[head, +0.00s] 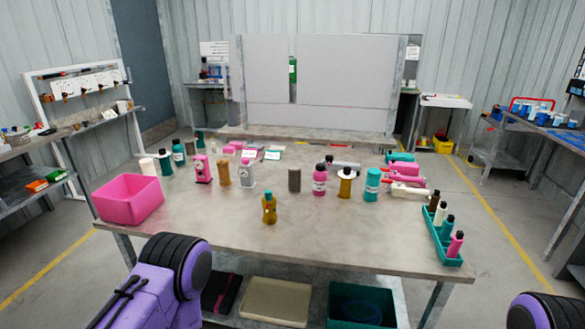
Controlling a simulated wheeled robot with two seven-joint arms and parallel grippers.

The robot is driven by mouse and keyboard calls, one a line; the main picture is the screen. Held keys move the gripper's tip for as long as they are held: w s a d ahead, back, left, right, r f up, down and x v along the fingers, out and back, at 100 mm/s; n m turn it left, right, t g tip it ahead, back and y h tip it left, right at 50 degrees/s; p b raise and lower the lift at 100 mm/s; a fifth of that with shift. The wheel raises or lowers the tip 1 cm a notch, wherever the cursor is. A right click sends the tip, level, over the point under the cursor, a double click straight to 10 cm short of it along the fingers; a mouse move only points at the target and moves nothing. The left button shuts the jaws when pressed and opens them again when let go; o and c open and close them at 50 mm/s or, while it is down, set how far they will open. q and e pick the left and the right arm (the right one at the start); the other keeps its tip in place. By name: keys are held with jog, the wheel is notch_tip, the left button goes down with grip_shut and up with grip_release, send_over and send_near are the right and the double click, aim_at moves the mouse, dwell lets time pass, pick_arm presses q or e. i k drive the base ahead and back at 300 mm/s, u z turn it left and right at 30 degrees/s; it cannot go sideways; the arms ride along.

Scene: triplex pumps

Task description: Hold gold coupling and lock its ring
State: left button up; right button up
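Several gold-coloured pieces stand upright on the table (330,240); I cannot tell which is the gold coupling. One gold piece with a teal top (269,210) stands alone near the front middle. A gold piece with a dark top and a pale ring (345,186) stands right of centre. A plain brownish-gold cylinder (224,174) stands at left centre. Whether any ring is locked is too small to see. Purple and black parts of my arms show at the bottom left and bottom right corner, apart from these pieces. Neither gripper is in view.
A pink bin (128,200) stands at the table's left end. A teal tray (443,235) with several bottle-like pieces lies along the right edge. Pink, teal, grey and white pieces stand in the middle and back. The front of the tabletop is mostly clear.

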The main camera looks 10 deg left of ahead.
aim_at(266, 205)
jog(key=u, duration=0.2)
jog(key=i, duration=0.6)
jog(key=u, duration=0.45)
